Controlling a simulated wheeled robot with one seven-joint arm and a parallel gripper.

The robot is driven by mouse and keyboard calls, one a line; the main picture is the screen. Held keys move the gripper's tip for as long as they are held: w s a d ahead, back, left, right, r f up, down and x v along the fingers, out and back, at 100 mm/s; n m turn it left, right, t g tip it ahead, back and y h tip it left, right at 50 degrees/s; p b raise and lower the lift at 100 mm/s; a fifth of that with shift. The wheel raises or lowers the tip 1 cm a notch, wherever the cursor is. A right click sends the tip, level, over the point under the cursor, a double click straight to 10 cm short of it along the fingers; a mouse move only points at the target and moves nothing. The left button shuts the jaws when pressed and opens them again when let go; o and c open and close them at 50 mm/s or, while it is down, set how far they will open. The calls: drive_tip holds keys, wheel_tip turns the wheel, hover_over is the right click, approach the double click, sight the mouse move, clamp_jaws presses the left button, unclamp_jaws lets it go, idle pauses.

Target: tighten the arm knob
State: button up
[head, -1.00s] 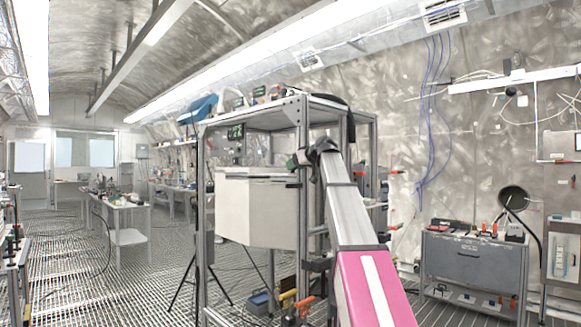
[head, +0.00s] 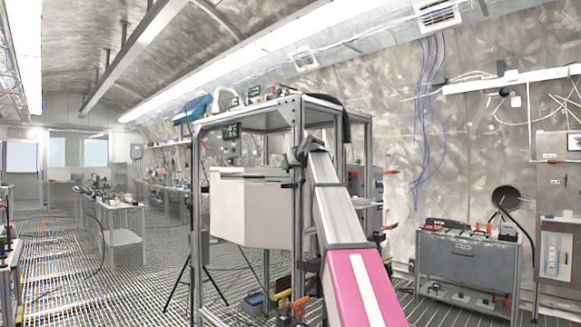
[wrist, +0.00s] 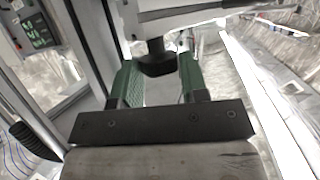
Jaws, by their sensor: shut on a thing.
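My gripper (wrist: 158,72) has green pads on a dark crossbar, one on each side of the knob. It is shut on the knob, although a thin gap seems to show beside the right pad. In the head view my gripper (head: 305,150) is small and dark at the front upright of the metal frame (head: 299,200). The knob cannot be made out there, hidden by my arm and gripper.
A white, box-shaped enclosure (head: 250,212) hangs in the frame, left of my arm. A small green-lit display (head: 231,131) sits on the frame. A grey tool cabinet (head: 468,262) stands to the right by the wall. The grated floor (head: 130,285) at left is largely open.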

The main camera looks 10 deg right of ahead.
drive_tip(key=m+h, duration=0.1)
drive_tip(key=h, duration=0.1)
drive_tip(key=m+t+h, duration=0.1)
drive_tip(key=m+h, duration=0.1)
drive_tip(key=shift+s+a+m, duration=0.1)
drive_tip(key=shift+a+m, duration=0.2)
drive_tip(key=shift+a, duration=0.1)
drive_tip(key=m+h, duration=0.4)
drive_tip(key=h, duration=0.1)
drive_tip(key=shift+a+g, duration=0.2)
drive_tip(key=shift+g, duration=0.1)
drive_tip(key=shift+m+h, duration=0.3)
drive_tip(key=o, duration=0.6)
drive_tip(key=shift+o, duration=0.2)
drive_tip(key=v, duration=1)
drive_tip(key=shift+s+r, duration=0.2)
drive_tip(key=shift+s, duration=0.1)
drive_tip(key=shift+a, duration=0.1)
